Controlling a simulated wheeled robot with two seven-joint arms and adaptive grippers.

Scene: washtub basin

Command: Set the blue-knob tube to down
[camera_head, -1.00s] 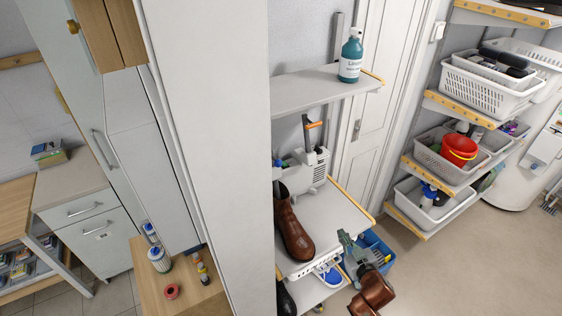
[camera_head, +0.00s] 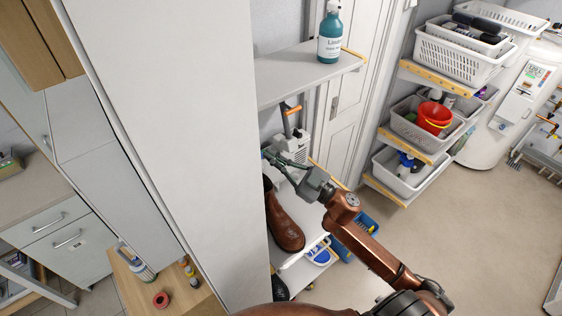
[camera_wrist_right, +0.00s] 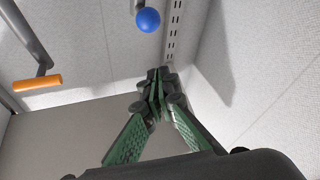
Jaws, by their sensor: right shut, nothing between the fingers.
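In the right wrist view a blue ball knob (camera_wrist_right: 148,19) sits at the end of a short grey tube at the top edge, against the grey wall. Beyond it, most of the tube is out of frame. My right gripper (camera_wrist_right: 157,92) is shut and empty, its green fingers meeting below the knob in the picture, apart from it. In the head view the right gripper (camera_head: 268,156) reaches in over the shelf beside the white appliance (camera_head: 299,148); I cannot make out the blue knob there. My left gripper is not in view.
An orange-handled lever (camera_wrist_right: 37,82) is left of the knob in the wrist view. A brown boot (camera_head: 284,225) stands on the shelf below my gripper. An upper shelf (camera_head: 300,72) holds a teal bottle (camera_head: 330,35). A white panel (camera_head: 165,130) stands at left; floor is clear at right.

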